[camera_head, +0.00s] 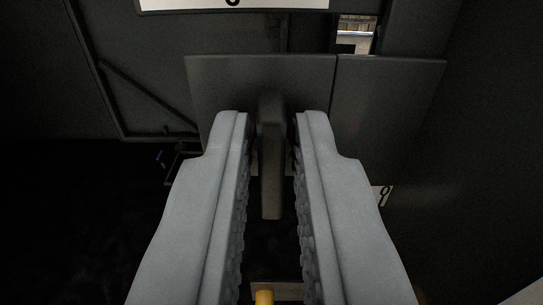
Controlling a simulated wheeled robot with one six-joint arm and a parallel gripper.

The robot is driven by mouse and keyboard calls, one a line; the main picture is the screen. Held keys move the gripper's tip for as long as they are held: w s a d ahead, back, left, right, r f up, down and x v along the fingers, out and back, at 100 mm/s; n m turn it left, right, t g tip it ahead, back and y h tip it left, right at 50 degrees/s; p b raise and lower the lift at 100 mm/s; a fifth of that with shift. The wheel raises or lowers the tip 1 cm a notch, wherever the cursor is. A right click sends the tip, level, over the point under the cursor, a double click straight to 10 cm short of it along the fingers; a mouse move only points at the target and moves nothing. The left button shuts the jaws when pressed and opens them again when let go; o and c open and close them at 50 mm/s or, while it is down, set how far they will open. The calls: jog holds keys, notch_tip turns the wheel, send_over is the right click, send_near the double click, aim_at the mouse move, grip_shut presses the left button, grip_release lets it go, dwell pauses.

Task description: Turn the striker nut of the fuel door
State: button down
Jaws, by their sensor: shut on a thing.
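My gripper (271,125) reaches forward in the middle of the view, its two grey fingers on either side of a dark grey upright bar (271,170). The jaws are shut on this bar-shaped piece. Its upper end stands before a flat dark grey panel (225,85), and its lower end hangs between the fingers. The contact faces are in shadow. I cannot tell whether this bar is the striker nut or a part joined to it. No separate nut can be made out.
A second dark panel (390,95) adjoins at right, with a small opening (356,40) above it. A white label (235,3) is at the top. A yellow piece (264,297) shows low between the fingers. A dark wall stands at right; the lower left is too dark to read.

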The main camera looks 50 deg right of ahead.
jog(key=n, duration=0.6)
jog(key=shift+w+a, duration=0.1)
jog(key=n, duration=1.1)
jog(key=shift+w+f+n, duration=0.1)
jog(key=shift+f+n, duration=0.15)
jog(key=shift+n, duration=0.05)
jog(key=n, duration=0.5)
jog(key=shift+f, duration=0.1)
jog(key=shift+n, duration=0.3)
jog(key=c, duration=1.5)
grip_release()
jog(key=shift+a, duration=0.1)
